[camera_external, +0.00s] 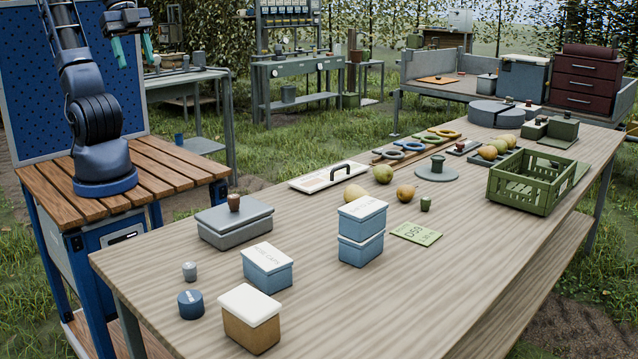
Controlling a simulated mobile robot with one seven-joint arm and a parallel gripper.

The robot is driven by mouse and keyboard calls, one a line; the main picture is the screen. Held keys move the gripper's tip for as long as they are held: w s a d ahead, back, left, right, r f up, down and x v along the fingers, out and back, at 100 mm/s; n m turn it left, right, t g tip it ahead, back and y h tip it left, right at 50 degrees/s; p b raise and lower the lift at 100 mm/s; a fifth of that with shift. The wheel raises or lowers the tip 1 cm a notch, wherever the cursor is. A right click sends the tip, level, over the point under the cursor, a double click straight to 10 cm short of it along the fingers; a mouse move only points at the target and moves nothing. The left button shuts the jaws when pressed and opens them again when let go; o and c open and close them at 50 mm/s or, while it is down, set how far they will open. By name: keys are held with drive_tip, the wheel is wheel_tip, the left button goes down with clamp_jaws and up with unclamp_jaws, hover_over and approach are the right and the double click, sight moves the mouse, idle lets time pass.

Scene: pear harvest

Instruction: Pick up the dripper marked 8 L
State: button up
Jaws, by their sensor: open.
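My gripper (132,48) is at the top left, raised above the wooden stand on which my arm is mounted. Its two teal fingers are apart, with nothing between them, well away from the long table (390,290). I cannot read an 8 L mark on anything. Small round pieces that could be drippers are a blue cylinder (190,305) with a pale mark on top, a smaller grey cylinder (189,271) behind it, and a small green cylinder (426,204) near mid-table. A brown knob-like piece (234,202) sits on a grey lidded box (235,223).
Lidded boxes stand nearby: blue (267,268), tan (250,320) and a blue stack (361,234). Beyond are pears (383,174), a green card (415,233), a white handled board (329,177) and a green crate (517,192). The front-right tabletop is clear.

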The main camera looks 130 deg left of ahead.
drive_tip(key=w+a+f, duration=0.1)
drive_tip(key=w+a, duration=0.7)
drive_tip(key=w, duration=0.5)
drive_tip(key=w+a+f, duration=0.1)
drive_tip(key=w+a, duration=0.8)
drive_tip(key=w, duration=0.4)
drive_tip(key=n, duration=0.2)
hover_over(426, 198)
drive_tip(key=s, duration=0.4)
wheel_tip(426, 198, down, 32)
drive_tip(key=shift+y, duration=0.3)
drive_tip(key=x, duration=1)
drive_tip(key=shift+d, duration=0.35)
drive_tip(key=c, duration=1)
drive_tip(key=shift+c, duration=0.2)
drive_tip(key=shift+r, duration=0.1)
